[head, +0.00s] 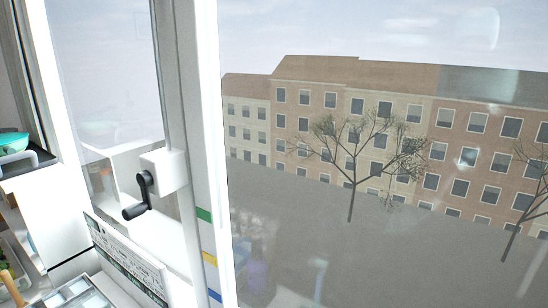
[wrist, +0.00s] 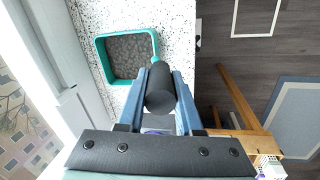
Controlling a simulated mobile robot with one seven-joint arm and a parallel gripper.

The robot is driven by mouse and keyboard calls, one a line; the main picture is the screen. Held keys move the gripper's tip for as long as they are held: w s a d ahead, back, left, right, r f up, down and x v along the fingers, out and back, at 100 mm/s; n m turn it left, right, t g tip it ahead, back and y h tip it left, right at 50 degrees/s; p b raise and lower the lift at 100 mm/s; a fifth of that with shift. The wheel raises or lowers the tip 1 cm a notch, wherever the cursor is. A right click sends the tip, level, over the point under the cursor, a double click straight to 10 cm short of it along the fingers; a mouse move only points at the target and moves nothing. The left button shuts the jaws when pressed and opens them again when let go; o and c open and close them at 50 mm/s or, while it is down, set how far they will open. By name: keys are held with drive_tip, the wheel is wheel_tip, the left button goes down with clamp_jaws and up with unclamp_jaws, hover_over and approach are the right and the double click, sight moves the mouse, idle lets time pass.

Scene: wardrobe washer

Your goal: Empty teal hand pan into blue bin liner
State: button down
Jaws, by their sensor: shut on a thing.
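The teal hand pan (wrist: 104,72) shows in the wrist view, with a teal rim and a layer of grey, crumbly material inside. Its thick dark handle (wrist: 160,99) points back toward me. My gripper (wrist: 160,80) is shut on this handle, one blue-grey finger on each side. The pan shows over a white speckled surface; whether it touches that surface I cannot tell. I cannot make out a blue bin liner in either view. My gripper does not show in the head view.
The head view mostly shows a window with a black handle (head: 140,196) and buildings outside. A teal item (head: 13,142) sits at its left edge. In the wrist view, a wooden frame (wrist: 243,108) stands right of my gripper, above dark flooring and a blue-grey mat (wrist: 297,115).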

drive_tip(key=shift+r+p, duration=1.9)
drive_tip(key=shift+r, duration=0.2)
drive_tip(key=c, duration=1.3)
unclamp_jaws()
clamp_jaws()
drive_tip(key=shift+f, duration=0.1)
